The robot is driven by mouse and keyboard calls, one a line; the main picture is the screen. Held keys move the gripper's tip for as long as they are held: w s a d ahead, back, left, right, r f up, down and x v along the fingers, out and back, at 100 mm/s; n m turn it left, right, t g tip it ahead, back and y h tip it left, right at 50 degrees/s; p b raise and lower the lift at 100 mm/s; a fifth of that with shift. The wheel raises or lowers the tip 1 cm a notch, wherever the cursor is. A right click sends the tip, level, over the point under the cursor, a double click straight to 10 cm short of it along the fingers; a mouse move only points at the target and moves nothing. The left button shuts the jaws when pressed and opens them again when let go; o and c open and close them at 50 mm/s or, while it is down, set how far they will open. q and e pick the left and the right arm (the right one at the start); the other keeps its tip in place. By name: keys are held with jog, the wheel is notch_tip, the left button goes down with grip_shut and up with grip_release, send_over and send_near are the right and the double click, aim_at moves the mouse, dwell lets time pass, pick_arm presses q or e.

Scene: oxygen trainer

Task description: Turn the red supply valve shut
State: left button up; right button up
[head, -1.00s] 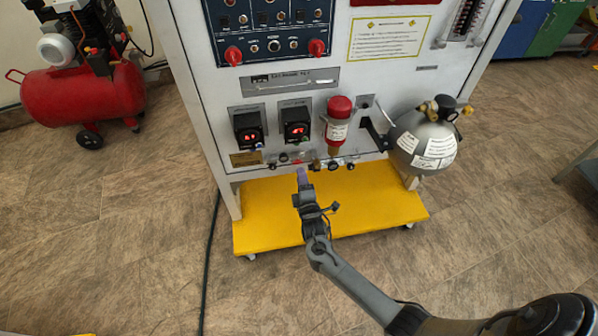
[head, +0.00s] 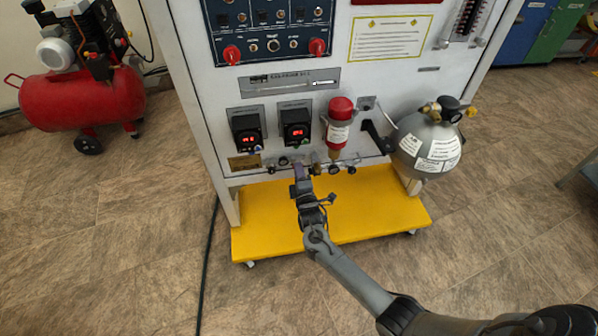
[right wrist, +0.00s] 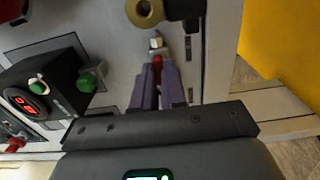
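The red supply valve (right wrist: 157,63) shows in the right wrist view as a small red handle below a metal fitting on the panel's lower edge. The two purple fingers of my right gripper (right wrist: 158,82) stand close together on either side of it, with the red part between their tips. In the head view my right gripper (head: 299,172) is at the row of small valves under the panel, and it hides the red handle there. My left gripper is not in view.
The white trainer panel (head: 212,125) stands on a yellow base (head: 270,225). A red-topped cylinder (head: 339,125) and a grey tank (head: 430,145) are to the right of the gripper. Two black boxes with red displays (head: 247,135) sit above left. A red compressor (head: 85,95) stands far left.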

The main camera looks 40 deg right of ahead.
grip_shut()
jog(key=m+p, duration=0.5)
jog(key=m, duration=1.3)
jog(key=shift+p, duration=0.3)
dwell(0.4)
jog(key=o, duration=0.7)
grip_release()
jog(key=shift+c, duration=0.2)
